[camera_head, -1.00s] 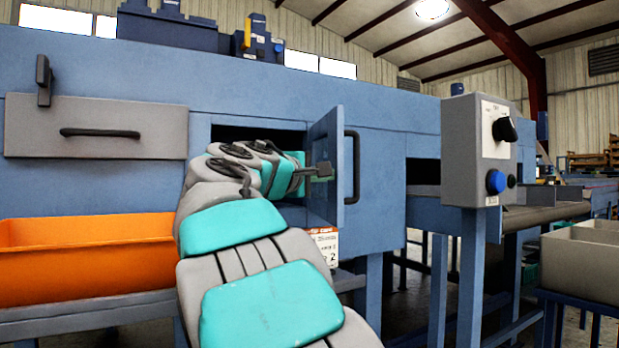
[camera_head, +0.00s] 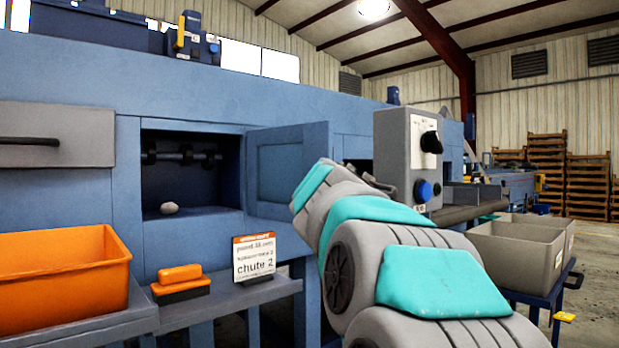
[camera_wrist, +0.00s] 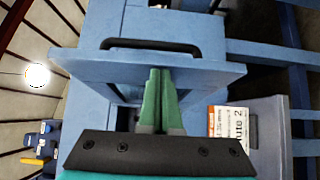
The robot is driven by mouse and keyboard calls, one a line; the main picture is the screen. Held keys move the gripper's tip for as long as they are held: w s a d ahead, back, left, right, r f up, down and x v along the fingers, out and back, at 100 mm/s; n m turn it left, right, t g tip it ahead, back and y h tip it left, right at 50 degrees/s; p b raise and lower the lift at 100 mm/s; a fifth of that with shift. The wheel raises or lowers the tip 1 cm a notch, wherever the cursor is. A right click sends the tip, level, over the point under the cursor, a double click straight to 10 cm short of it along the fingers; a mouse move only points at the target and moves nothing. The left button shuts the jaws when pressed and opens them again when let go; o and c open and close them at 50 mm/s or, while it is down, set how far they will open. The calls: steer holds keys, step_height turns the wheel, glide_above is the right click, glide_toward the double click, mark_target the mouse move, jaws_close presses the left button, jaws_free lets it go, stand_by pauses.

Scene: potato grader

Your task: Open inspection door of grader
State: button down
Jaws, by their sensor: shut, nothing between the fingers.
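The inspection door (camera_head: 287,170) of the grader (camera_head: 260,105) stands wide open, swung to the right, with its inner face showing. The open bay (camera_head: 190,180) holds a dark shaft with rollers (camera_head: 185,156) and one pale potato (camera_head: 169,208). My arm covers the space right of the door in the head view, and my fingertips are hidden there. In the wrist view my gripper (camera_wrist: 160,72) is shut and empty, its green fingers at the door (camera_wrist: 205,72). The black door handle (camera_wrist: 150,45) lies beyond the fingertips. Whether the fingers touch the door I cannot tell.
An orange crate (camera_head: 65,265) and an orange-handled brush (camera_head: 180,282) stand on the front ledge, beside a "chute 2" sign (camera_head: 254,258). A grey control box (camera_head: 408,155) stands right of the door, behind my arm. Grey bins (camera_head: 515,250) are at right.

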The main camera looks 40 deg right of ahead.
steer(key=shift+d, duration=0.7)
steer(key=a+b+v, duration=0.1)
steer(key=v, duration=1.2)
steer(key=shift+w, duration=0.4)
steer(key=s+a+f+m+g+y, duration=0.2)
steer(key=a+f, duration=0.2)
steer(key=f, duration=0.6)
steer(key=s+a+f+m+g+y, duration=0.1)
steer(key=a+f+m+g+y, duration=0.15)
steer(key=f, duration=0.75)
steer(key=s+a+f+m+g+y, duration=0.1)
steer(key=s+a+f+g+y, duration=0.2)
steer(key=f, duration=0.8)
steer(key=s+a+f+m+g+y, duration=0.4)
steer(key=s+a+f+g, duration=0.4)
steer(key=s+a+f, duration=1.1)
steer(key=shift+s, duration=1.05)
